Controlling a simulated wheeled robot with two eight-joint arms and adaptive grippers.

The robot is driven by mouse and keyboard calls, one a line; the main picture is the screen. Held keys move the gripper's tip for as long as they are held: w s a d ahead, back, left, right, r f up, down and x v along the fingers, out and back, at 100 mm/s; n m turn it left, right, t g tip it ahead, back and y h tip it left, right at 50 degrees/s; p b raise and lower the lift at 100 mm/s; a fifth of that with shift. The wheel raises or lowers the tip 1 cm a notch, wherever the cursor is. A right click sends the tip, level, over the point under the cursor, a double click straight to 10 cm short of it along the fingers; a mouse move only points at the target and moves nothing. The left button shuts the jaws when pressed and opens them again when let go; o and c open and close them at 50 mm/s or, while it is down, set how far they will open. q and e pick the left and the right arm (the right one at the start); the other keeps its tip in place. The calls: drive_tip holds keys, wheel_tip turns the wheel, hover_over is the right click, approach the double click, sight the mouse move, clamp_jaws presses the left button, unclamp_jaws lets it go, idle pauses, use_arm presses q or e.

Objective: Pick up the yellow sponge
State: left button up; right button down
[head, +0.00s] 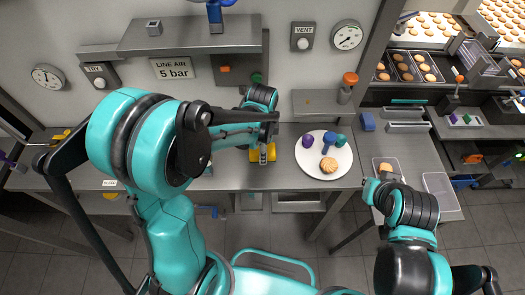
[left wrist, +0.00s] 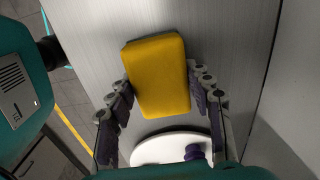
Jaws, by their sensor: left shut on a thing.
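The yellow sponge (left wrist: 158,75) is a rounded block between the two jointed fingers of my left gripper (left wrist: 160,85) in the left wrist view. The fingers are shut on its two sides. In the head view the sponge (head: 262,154) is partly hidden behind my left arm, over the grey bench, left of the white plate. I cannot tell whether it rests on the bench or is just above it. My right arm is at the right of the head view, but I cannot make out its gripper's fingers.
The white plate (head: 311,166) holds a biscuit (head: 328,166) and purple, blue and green items; it also shows in the left wrist view (left wrist: 150,151). A low shelf (head: 300,102) with an orange-topped bottle (head: 347,88) stands behind. Clear trays (head: 440,188) lie to the right.

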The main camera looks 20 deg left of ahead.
use_arm(q)
drive_tip(key=r, duration=0.2)
drive_tip(key=d+r+p, duration=0.1)
drive_tip(key=r, duration=0.1)
drive_tip(key=shift+s+d+r, duration=0.15)
drive_tip(key=shift+d, duration=0.05)
drive_tip(key=s+d+r+p, duration=0.1)
drive_tip(key=d+r, duration=0.5)
drive_tip(key=d, duration=0.4)
drive_tip(key=shift+s+p, duration=0.2)
drive_tip(key=shift+p, duration=0.15)
drive_tip(key=shift+d, duration=0.1)
drive_tip(key=shift+c, duration=1.1)
